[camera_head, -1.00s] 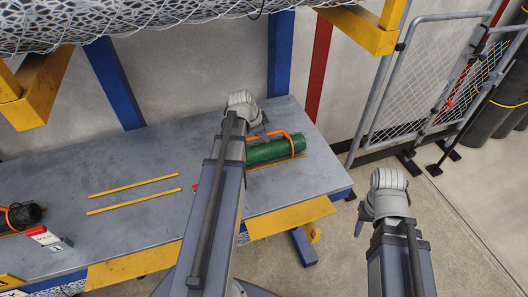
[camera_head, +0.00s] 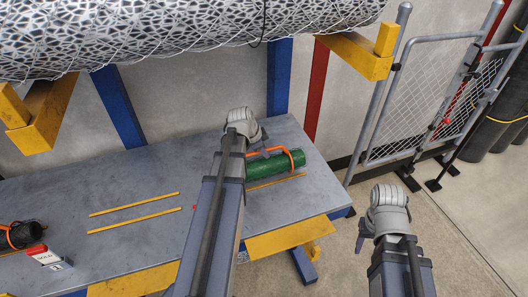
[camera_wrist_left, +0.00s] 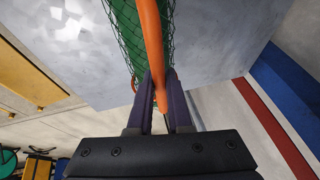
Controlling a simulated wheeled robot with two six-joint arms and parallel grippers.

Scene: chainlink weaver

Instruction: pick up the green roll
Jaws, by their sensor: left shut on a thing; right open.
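The green roll (camera_head: 276,165) lies on the grey table near its right end, with an orange handle (camera_head: 284,150) arching over it. In the left wrist view the green roll (camera_wrist_left: 129,35) shows dark mesh, and the orange handle (camera_wrist_left: 152,45) runs down between my fingers. My left gripper (camera_wrist_left: 160,92) is shut on the orange handle. In the head view my left gripper (camera_head: 262,150) is at the roll, partly hidden by my arm. My right gripper (camera_head: 362,232) is open and empty, off the table's right side over the floor.
The grey table (camera_head: 150,170) has two yellow strips (camera_head: 134,213) on it. A black roll (camera_head: 22,235) and a labelled block (camera_head: 48,257) are at the left. A large mesh roll (camera_head: 190,38) hangs above on yellow brackets (camera_head: 355,53). A metal gate (camera_head: 425,100) stands at right.

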